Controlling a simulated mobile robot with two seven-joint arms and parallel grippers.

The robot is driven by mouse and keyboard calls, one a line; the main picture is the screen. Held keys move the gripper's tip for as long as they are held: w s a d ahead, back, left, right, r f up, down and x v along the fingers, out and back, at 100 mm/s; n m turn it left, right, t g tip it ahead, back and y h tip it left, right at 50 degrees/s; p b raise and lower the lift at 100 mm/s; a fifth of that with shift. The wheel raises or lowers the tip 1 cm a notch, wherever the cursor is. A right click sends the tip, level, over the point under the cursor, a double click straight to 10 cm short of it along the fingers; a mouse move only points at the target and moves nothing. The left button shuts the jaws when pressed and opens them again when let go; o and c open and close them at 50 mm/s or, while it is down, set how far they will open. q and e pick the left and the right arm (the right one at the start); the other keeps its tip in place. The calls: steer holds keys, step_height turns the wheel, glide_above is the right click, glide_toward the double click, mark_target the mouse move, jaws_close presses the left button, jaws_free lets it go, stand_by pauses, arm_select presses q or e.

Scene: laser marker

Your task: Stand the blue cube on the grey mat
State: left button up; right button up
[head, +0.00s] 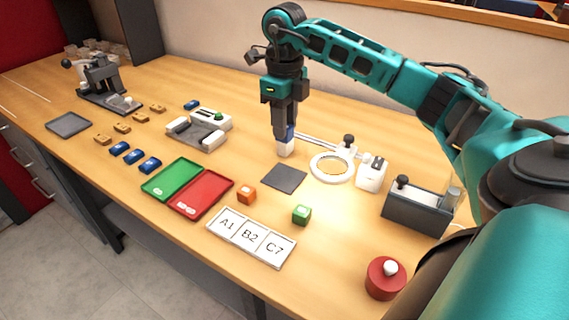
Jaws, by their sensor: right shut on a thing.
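My right gripper (284,136) points down at the middle of the table, behind the dark grey mat. It is shut on the blue cube (291,131), of which only a small blue part shows between and beside the dark fingers. A white block (286,149) is right under the fingertips; I cannot tell whether the cube touches it. The grey mat (284,178) lies flat and bare on the table, nearer the front than the gripper. My left gripper is not in view.
An orange cube (246,194) and a green cube (302,214) stand in front of the mat. A ring lamp (331,167) is right of it. Green (173,178) and red (203,194) trays and a labelled A1-B2-C7 plate (250,237) lie nearer the front edge.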

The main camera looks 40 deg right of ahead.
step_height(320, 180, down, 11)
stand_by(0.4)
steer(key=shift+f+b, duration=0.15)
steer(key=shift+b, duration=0.15)
steer(key=o, duration=1)
step_height(320, 180, up, 12)
steer(key=shift+r, duration=0.2)
steer(key=shift+f, duration=0.1)
